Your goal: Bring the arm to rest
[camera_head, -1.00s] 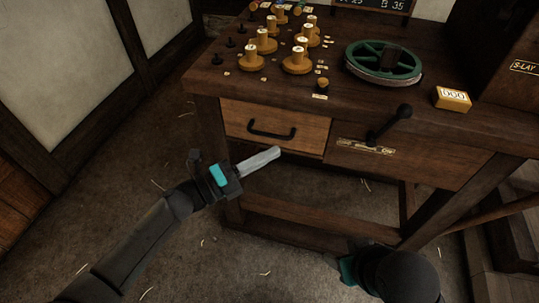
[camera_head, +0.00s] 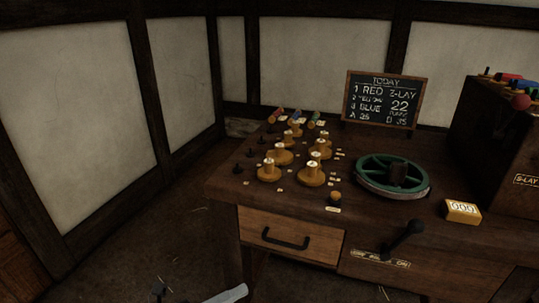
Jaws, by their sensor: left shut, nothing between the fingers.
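My left gripper (camera_head: 228,294) shows only in part at the bottom edge of the head view. Its pale grey fingers are shut with nothing between them, in front of and below the drawer. The rest of the left arm is mostly cut off by the frame. The wooden drawer (camera_head: 290,236) with its black handle (camera_head: 285,242) is shut, and the gripper is apart from it. My right gripper is out of view.
The dark workbench (camera_head: 225,186) holds several wooden bobbins (camera_head: 312,174), a green wheel (camera_head: 393,177), a yellow counter block (camera_head: 462,211) and a chalkboard (camera_head: 385,100). A black crank (camera_head: 405,239) juts from its front. A dark cabinet (camera_head: 490,140) stands at right. Floor at left is clear.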

